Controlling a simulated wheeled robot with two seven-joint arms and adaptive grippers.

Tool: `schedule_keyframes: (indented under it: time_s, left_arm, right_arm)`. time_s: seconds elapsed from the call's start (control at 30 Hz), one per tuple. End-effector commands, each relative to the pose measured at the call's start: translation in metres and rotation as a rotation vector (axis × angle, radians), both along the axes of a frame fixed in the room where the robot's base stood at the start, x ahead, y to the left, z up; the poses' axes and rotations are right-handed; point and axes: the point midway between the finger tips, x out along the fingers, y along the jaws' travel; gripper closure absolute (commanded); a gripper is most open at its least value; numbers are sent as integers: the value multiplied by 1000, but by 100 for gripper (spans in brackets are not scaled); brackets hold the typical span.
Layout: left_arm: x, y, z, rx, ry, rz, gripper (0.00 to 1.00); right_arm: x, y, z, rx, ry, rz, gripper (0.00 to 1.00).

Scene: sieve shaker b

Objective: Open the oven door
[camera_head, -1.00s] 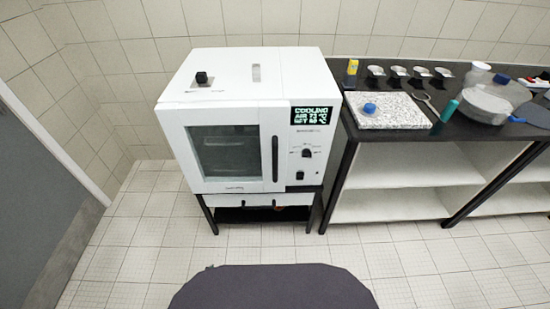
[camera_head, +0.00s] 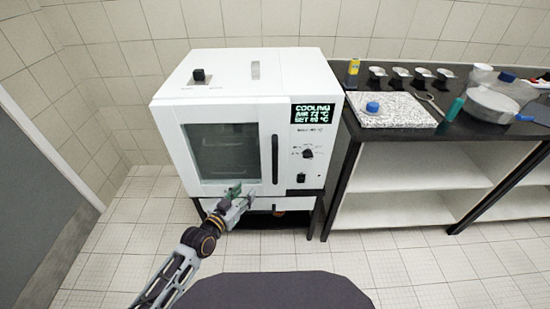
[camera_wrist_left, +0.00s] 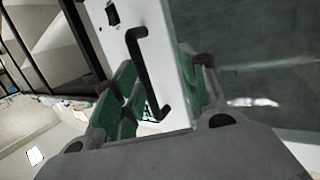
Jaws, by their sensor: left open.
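The white oven (camera_head: 312,85) stands on a low black stand, and its door (camera_head: 188,160) with a dark window looks shut. The black vertical door handle (camera_head: 275,160) is on the door's right side. My left gripper (camera_head: 240,197) is open and empty, in front of the door's lower part, below and left of the handle. In the left wrist view, the handle (camera_wrist_left: 143,70) shows in the gap between the green-padded fingers of the left gripper (camera_wrist_left: 160,85), beyond them; no contact shows. My right gripper is not in view.
The oven's display (camera_head: 312,114) reads COOLING, with a knob (camera_head: 308,154) below. A black-topped bench (camera_head: 420,142) on the right carries a speckled slab (camera_head: 395,110), several scoops and a clear container (camera_head: 490,105). A grey door (camera_head: 40,190) is at the left. The tiled floor in front is clear.

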Motion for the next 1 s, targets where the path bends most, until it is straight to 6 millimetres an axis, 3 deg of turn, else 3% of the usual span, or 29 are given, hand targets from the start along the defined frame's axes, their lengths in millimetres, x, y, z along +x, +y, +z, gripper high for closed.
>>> schedule_keyframes:
  time_s: [0.03, 0.13, 0.33, 1.0]
  left_arm:
    - [-1, -8, 19, -19, -35, -18, 57]
    - [-6, -21, 52, -50, -90, -48, 57]
    - [-14, -34, 90, -88, -151, -82, 57]
    - [-9, -39, 95, -93, -159, -85, 57]
  right_arm:
    - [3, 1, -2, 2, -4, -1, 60]
    - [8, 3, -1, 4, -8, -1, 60]
    - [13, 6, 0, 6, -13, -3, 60]
    - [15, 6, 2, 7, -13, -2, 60]
